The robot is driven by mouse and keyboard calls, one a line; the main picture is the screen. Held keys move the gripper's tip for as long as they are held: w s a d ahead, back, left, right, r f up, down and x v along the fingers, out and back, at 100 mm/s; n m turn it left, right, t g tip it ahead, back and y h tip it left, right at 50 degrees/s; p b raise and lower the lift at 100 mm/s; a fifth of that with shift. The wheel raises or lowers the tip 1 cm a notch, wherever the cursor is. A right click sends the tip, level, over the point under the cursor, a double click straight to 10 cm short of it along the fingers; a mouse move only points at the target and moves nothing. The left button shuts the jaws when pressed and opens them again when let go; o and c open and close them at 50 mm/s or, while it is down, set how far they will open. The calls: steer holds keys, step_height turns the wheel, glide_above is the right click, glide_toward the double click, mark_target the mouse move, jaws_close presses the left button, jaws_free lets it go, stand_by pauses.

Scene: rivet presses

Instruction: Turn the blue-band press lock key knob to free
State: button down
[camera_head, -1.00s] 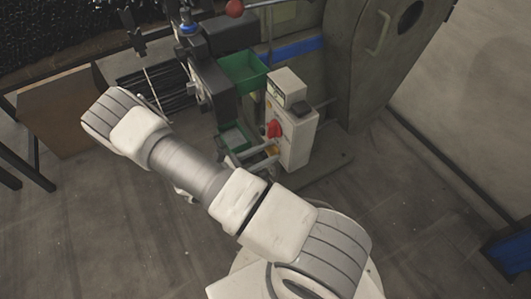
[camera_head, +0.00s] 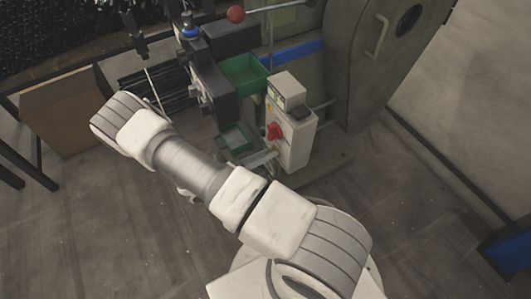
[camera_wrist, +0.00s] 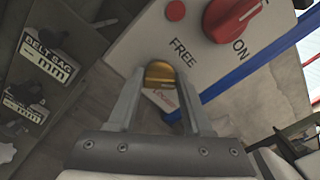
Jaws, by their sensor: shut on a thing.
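The brass lock key knob (camera_wrist: 158,73) sits on the pale control box (camera_wrist: 130,48) in the wrist view, between the word FREE above it and a red LOCKED label below it. My gripper (camera_wrist: 159,82) is shut on the knob, one finger on each side. The fingers hide the knob's sides, and I cannot tell its exact turn angle. In the head view the control box (camera_head: 292,137) stands on the press with the blue band (camera_head: 297,52). My gripper (camera_head: 264,161) shows there only partly, at the box's lower left side.
A red rotary switch (camera_wrist: 232,20) marked ON sits close by on the same box; it also shows in the head view (camera_head: 274,131). Green trays (camera_head: 243,75) stand left of the box. A red ball handle (camera_head: 236,14) is above.

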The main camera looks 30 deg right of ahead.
steer(key=shift+w+f+n+p, duration=0.1)
steer(key=shift+n+p, duration=0.15)
steer(key=shift+n, duration=2.2)
steer(key=shift+f+n+p, duration=0.1)
steer(key=shift+n+p, duration=0.1)
steer(key=shift+n, duration=2.25)
steer(key=shift+c, duration=1.6)
jaws_free()
steer(key=a, duration=1.7)
steer(key=shift+s+a+p, duration=0.25)
steer(key=shift+s+p, duration=0.1)
steer(key=shift+p, duration=0.1)
